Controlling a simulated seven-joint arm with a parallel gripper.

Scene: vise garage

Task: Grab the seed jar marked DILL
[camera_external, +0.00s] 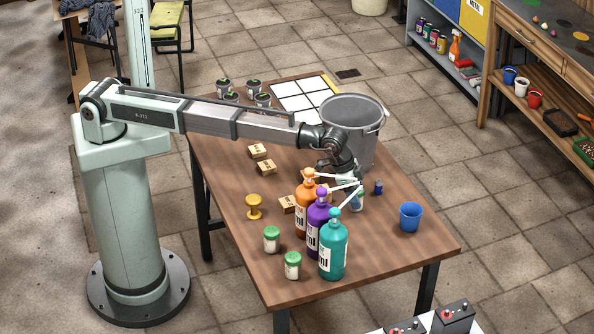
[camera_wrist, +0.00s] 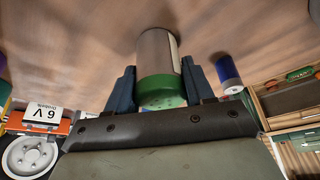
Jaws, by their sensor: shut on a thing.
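My gripper (camera_external: 350,180) is over the table's right half, behind the pump bottles, and partly hidden by their spouts. In the wrist view its two dark fingers (camera_wrist: 160,88) are closed on either side of a seed jar (camera_wrist: 157,50) with a green lid and a greyish body. Only a pale edge of its label shows, so I cannot read a name. Two other green-lidded jars, one (camera_external: 271,240) and another (camera_external: 292,266), stand at the table's front left. Their labels are too small to read.
Orange (camera_external: 307,210), purple (camera_external: 318,238) and teal (camera_external: 333,250) pump bottles stand close in front of my gripper. A grey bucket (camera_external: 363,140) is behind it. A small blue item (camera_external: 378,187) and a blue cup (camera_external: 410,217) are to the right. Small boxes (camera_external: 266,167) lie left.

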